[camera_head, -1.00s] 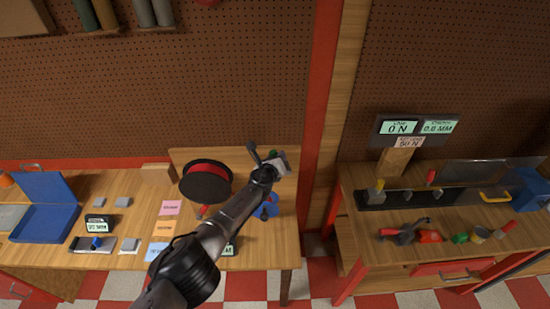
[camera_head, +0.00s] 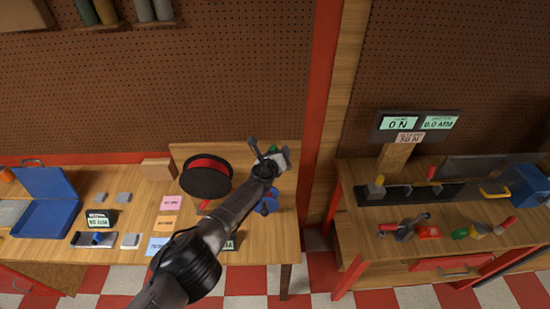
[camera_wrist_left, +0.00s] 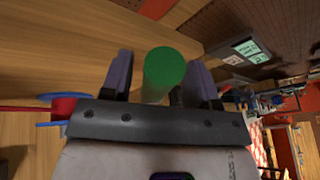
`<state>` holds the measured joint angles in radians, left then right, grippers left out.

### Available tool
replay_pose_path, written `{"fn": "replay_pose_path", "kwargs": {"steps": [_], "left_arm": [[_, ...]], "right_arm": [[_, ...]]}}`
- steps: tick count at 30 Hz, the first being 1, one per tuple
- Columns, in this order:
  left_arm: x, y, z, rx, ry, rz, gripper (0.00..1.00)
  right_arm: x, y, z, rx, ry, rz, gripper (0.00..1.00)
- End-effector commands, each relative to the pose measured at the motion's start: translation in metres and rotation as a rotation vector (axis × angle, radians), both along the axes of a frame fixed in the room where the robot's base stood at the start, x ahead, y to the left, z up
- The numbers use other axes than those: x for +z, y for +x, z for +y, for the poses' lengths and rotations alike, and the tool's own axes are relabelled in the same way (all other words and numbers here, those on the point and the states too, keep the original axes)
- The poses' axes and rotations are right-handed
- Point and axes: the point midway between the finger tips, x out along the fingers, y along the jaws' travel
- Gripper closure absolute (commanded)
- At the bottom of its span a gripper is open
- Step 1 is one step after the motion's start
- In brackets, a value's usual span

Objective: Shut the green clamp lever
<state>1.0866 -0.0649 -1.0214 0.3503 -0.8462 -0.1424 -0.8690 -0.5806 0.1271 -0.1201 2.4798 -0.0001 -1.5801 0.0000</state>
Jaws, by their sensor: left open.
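The green clamp lever shows as a round green end (camera_wrist_left: 165,70) in the left wrist view, between the two fingers of my left gripper (camera_wrist_left: 160,80). The fingers are apart, one on each side of it, and I cannot tell whether either touches it. In the head view my left gripper (camera_head: 280,158) is at the right end of the left bench, and a bit of green (camera_head: 273,149) shows just behind it. The clamp body is mostly hidden by my gripper and arm. My right gripper is not in view.
A black and red ring (camera_head: 206,178) stands close left of my left arm. A blue part (camera_head: 270,202) lies beside the arm. Coloured cards (camera_head: 165,224) and an open blue case (camera_head: 47,215) are further left. A second bench (camera_head: 365,255) stands to the right, across a gap.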

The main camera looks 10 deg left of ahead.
Motion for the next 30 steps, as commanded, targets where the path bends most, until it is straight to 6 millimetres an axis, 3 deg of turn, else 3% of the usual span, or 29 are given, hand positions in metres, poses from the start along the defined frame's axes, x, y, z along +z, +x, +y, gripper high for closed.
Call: {"fn": "replay_pose_path", "kwargs": {"steps": [7,12,13,21,30], "left_arm": [[0.010,-0.010,0.004,0.001,-0.001,-0.004,0.45],[0.014,-0.029,0.008,-0.002,-0.001,0.004,0.45],[0.009,-0.028,0.008,0.001,-0.001,-0.005,0.45],[0.012,-0.046,0.013,0.001,-0.002,-0.007,0.45],[0.022,-0.081,0.019,-0.003,0.001,0.002,0.45]], "right_arm": [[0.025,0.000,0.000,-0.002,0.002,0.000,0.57],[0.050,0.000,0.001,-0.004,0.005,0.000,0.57],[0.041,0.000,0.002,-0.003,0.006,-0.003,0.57],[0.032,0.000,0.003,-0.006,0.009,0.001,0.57],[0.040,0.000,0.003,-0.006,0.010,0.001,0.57]]}}
